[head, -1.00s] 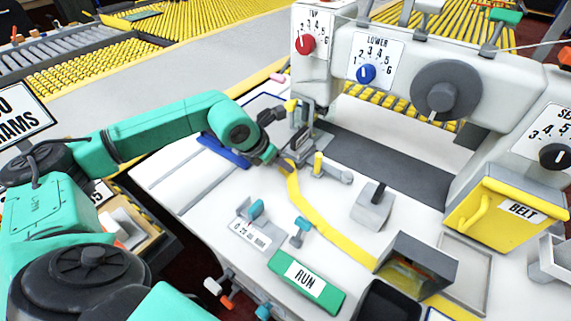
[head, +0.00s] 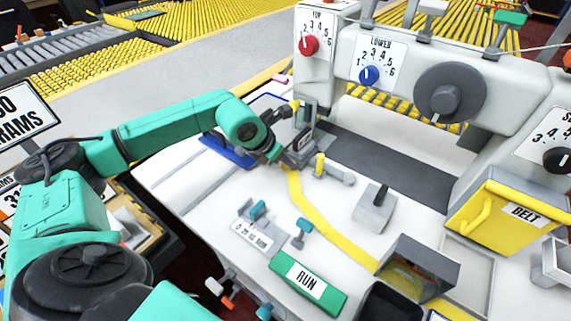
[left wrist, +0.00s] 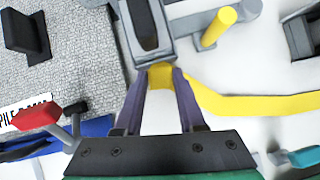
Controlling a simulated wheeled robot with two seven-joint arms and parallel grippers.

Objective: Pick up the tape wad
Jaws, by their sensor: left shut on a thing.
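My left gripper (left wrist: 160,90) is shut on a small yellow piece, which I take to be the tape wad (left wrist: 160,75), between its fingertips. The piece sits right at the end of a grey guide block (left wrist: 148,35); I cannot tell whether they touch. In the head view the gripper (head: 284,163) is low over the white machine bed, and its fingers largely hide the piece. A flat yellow tape strip (head: 312,215) runs from beside the fingertips to a grey housing (head: 418,262). In the left wrist view the strip (left wrist: 260,104) starts beside the right finger. My right gripper is not in view.
A yellow peg (head: 320,163) on a grey bracket stands just right of the gripper. A blue holder (head: 228,150) lies to its left. The green RUN bar (head: 307,283), teal knobs and a grey block (head: 375,208) stand nearer on the white bed (head: 185,170).

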